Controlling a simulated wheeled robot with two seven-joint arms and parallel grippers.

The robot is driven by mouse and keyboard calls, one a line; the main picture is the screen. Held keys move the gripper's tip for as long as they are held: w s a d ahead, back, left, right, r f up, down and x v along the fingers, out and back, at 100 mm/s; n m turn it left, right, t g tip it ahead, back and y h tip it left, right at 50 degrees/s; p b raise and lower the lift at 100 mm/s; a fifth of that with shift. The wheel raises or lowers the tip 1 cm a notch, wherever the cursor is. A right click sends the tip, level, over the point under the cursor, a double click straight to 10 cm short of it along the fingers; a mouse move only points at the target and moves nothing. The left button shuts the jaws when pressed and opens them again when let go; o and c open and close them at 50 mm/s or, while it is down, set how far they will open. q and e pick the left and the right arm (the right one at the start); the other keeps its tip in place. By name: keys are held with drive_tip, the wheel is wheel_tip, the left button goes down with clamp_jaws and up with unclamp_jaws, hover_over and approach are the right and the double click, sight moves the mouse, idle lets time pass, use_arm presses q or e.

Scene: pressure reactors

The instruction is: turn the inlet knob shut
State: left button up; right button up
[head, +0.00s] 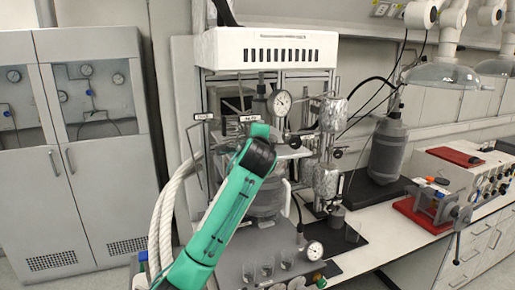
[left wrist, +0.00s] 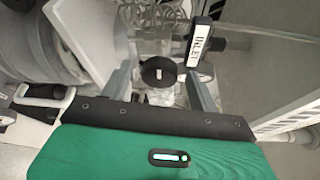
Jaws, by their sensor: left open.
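The inlet knob (left wrist: 158,73) is a round black knob with a small pale mark on its face, in the middle of the left wrist view. A tag reading INLET (left wrist: 201,45) stands just right of it. My left gripper (left wrist: 161,76) is open, with one finger on each side of the knob. I cannot tell whether either finger touches it. In the head view my green left arm reaches up to the reactor, and its dark wrist (head: 257,157) hides the knob and the fingers. My right gripper is not in view.
The steel reactor vessel (head: 266,196) stands behind my arm, with a pressure gauge (head: 281,103) above. Another small tag (head: 203,117) is left of the wrist. Glass beakers (head: 266,267) stand at the front. White hoses (head: 165,215) run close to my arm's left.

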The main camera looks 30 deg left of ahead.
use_arm(q)
drive_tip(key=b+v, duration=0.5)
drive_tip(key=v, duration=0.6)
drive_tip(key=shift+s, duration=0.35)
drive_tip(key=shift+f, duration=0.1)
drive_tip(key=shift+d+f, duration=0.1)
